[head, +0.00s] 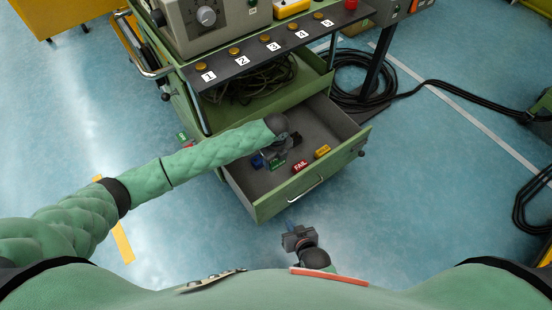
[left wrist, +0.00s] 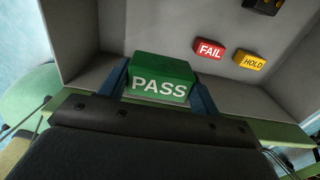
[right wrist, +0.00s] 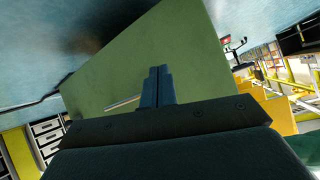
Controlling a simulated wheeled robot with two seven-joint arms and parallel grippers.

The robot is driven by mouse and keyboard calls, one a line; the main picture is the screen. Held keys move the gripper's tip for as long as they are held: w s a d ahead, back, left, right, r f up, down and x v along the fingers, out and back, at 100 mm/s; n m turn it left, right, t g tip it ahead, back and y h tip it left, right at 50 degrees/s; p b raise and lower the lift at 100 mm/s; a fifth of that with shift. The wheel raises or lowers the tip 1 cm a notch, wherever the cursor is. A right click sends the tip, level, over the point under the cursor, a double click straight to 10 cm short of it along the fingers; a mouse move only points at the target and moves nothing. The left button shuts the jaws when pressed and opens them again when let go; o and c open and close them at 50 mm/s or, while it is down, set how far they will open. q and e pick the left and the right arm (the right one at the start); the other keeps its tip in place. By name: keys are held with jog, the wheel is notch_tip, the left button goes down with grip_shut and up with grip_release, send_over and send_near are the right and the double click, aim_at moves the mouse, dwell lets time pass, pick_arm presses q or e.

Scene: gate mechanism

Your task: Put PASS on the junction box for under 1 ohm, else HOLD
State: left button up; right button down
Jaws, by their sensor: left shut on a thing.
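The green PASS block (left wrist: 160,68) is between the two blue fingers of my left gripper (left wrist: 160,88), which is shut on it. In the head view, my left gripper (head: 268,160) is inside the open drawer (head: 258,205), partly hiding the PASS block (head: 278,166). The red FAIL block (head: 301,166) and the yellow HOLD block (head: 322,152) lie on the drawer floor; both also show in the left wrist view, FAIL (left wrist: 209,49) and HOLD (left wrist: 249,60). My right gripper (right wrist: 157,84) is shut and empty, in front of the drawer (head: 291,229). I cannot identify the junction box.
The green cart carries a grey meter with a dial (head: 207,16) and a dark strip (head: 270,47) with several numbered brass studs. Coiled cables (head: 255,82) lie on the shelf above the drawer. Black cables (head: 450,87) cross the floor at right. The floor at left is mostly clear.

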pick_arm(q)
notch_tip(320, 180, up, 3)
jog(key=p, duration=0.3)
jog(key=shift+r, duration=0.1)
pick_arm(e)
jog(key=s+f+g, duration=0.3)
jog(key=s+f, duration=0.1)
jog(key=s, duration=0.2)
pick_arm(q)
notch_tip(320, 180, up, 3)
jog(key=p, duration=0.3)
jog(key=shift+r, duration=0.1)
notch_tip(320, 180, up, 5)
jog(key=p, duration=0.5)
pick_arm(e)
notch_tip(320, 180, up, 20)
jog(key=w+g, duration=0.1)
jog(key=shift+w+d, duration=0.25)
